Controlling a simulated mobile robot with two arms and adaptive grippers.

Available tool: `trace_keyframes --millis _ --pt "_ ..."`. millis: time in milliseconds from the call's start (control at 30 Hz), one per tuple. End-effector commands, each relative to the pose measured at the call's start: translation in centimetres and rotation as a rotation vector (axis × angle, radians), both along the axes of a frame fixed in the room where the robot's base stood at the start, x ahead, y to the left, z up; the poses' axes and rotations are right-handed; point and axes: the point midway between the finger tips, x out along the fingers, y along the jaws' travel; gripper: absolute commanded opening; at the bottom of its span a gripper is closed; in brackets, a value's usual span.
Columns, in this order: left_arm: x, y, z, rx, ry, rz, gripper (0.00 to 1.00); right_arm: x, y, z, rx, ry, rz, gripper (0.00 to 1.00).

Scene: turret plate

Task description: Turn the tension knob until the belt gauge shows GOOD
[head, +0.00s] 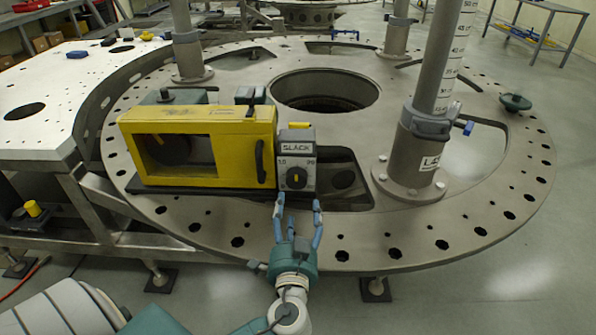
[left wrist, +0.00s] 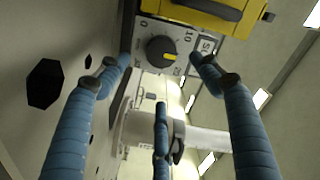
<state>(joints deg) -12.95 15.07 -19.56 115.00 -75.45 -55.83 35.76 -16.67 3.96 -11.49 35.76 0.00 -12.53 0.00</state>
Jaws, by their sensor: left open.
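The tension knob (head: 296,178) is black with a yellow mark, on the front of a small grey unit at the yellow box's right end. The belt gauge (head: 297,147) above it reads SLACK. My left gripper (head: 298,204) is open just in front of and below the knob, its blue fingers pointing at the unit. In the left wrist view the knob (left wrist: 161,52) sits between the spread fingertips of the gripper (left wrist: 160,68), with no clear contact. The gauge (left wrist: 207,44) is partly hidden there by a finger. My right gripper is not in view.
The yellow box (head: 200,112) with a dark window and handle stands left of the knob on the round, holed plate (head: 440,225). A grey post (head: 424,140) rises to the right. An opening in the plate lies between unit and post.

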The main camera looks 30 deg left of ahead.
Motion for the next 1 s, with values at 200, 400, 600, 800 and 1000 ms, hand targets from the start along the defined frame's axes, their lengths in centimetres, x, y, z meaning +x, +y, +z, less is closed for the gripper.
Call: trace_keyframes --millis 200,400,600,800,1000 --pt "1.8 1.0 0.3 0.003 -0.001 -0.001 0.65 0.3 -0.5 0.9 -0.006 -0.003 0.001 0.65" --pt "5.0 3.2 0.4 0.004 -0.001 0.001 0.65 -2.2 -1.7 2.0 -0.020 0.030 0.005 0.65" --pt "7.8 4.8 0.2 0.004 0.000 0.001 0.65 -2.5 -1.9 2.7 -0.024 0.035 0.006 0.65" --pt "9.1 5.6 0.0 0.000 0.001 -0.001 0.65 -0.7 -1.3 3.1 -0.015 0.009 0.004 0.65" --pt "9.2 5.6 -0.1 0.000 0.001 -0.001 0.65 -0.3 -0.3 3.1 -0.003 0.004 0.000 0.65"
